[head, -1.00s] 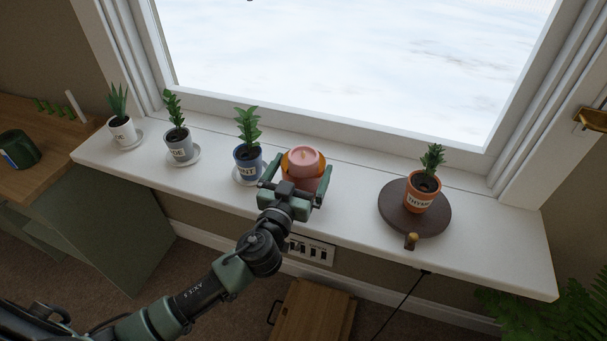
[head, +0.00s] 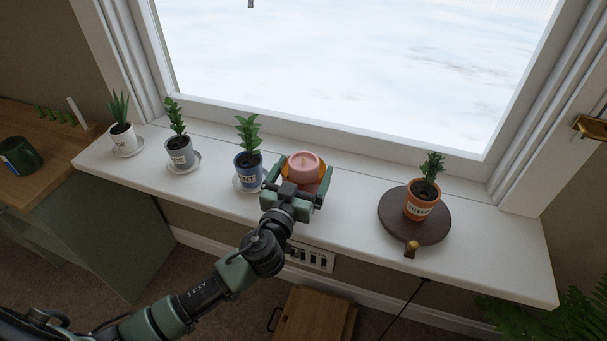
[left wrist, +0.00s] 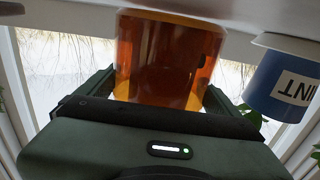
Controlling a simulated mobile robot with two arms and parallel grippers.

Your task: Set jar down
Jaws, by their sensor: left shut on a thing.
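The jar (head: 316,187) is amber glass with a pink candle (head: 303,164) in it, upright at the white window sill, right of the blue mint pot. My left gripper (head: 298,178) is shut on the jar, with one finger on each side. In the left wrist view, which is upside down, the amber jar (left wrist: 165,60) fills the space between the fingers. Its base is at or very close to the sill (left wrist: 75,12); I cannot tell whether it touches. My right gripper is not in view.
The blue mint pot (head: 247,180) on a saucer stands close left of the gripper. Two more potted plants stand further left. A thyme pot (head: 420,205) sits on a dark round board (head: 390,218) to the right. Bare sill (head: 352,197) lies between jar and board.

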